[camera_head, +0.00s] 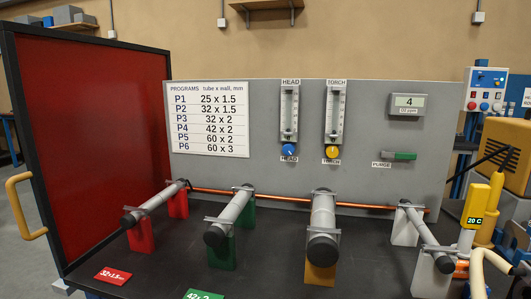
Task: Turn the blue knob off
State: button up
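The blue knob (289,150) sits at the foot of the left flowmeter (289,112) on the upright grey panel (225,172). Labels reading HEAD are above the flowmeter and just below the knob. A small pale mark shows on the knob, but its direction is too small to tell. A yellow knob (332,151) sits to its right under the flowmeter labelled TORCH (334,112). My gripper is not in view, and nothing is touching the blue knob.
Several capped grey tubes (323,210) on coloured blocks stand on the dark table (185,267) in front of the panel. A copper pipe (270,198) runs behind them. A red screen (95,135) stands at left. A green-handled PURGE lever (404,156) is at right.

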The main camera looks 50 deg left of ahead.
aim_at(289, 148)
jog(key=u, duration=4)
jog(key=i, duration=0.95)
jog(key=z, duration=1.7)
